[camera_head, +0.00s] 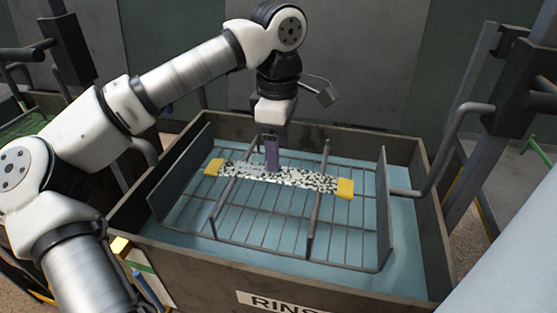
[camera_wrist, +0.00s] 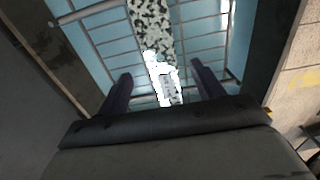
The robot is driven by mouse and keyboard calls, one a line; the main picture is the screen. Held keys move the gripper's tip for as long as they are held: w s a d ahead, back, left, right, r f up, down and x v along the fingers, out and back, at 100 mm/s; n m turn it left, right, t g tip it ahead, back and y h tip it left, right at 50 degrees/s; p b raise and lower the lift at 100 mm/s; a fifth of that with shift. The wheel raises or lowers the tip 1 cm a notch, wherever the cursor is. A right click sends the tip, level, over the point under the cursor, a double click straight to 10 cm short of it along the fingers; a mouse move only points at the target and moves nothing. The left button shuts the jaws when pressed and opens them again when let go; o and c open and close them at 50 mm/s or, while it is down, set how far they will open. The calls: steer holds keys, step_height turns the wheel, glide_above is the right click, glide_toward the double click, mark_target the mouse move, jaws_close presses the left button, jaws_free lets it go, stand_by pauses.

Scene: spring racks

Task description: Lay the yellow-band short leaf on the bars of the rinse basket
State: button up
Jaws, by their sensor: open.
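The yellow-band short leaf (camera_head: 310,180) is a speckled black-and-white strip with yellow bands at both ends. It lies across the two raised bars of the rinse basket (camera_head: 222,214) in the head view. My gripper (camera_head: 271,168) is above the leaf near its middle, pointing down. In the wrist view the leaf (camera_wrist: 152,35) runs between my two open fingers (camera_wrist: 160,88), with a bright white patch near them. From these views I cannot tell whether a finger touches the leaf. My gripper hides a small part of the leaf in the head view.
The basket sits in blue liquid inside a dark tank with a rinse label (camera_head: 285,302) on its front wall. Upright plates (camera_head: 383,212) rise at the basket's sides. A bent hanger arm (camera_head: 440,165) reaches over the right wall. Another yellow-ended piece (camera_head: 120,246) stands outside the tank, front left.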

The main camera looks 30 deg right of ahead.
mark_target(279, 173)
step_height(279, 173, up, 8)
steer(key=shift+f, duration=0.25)
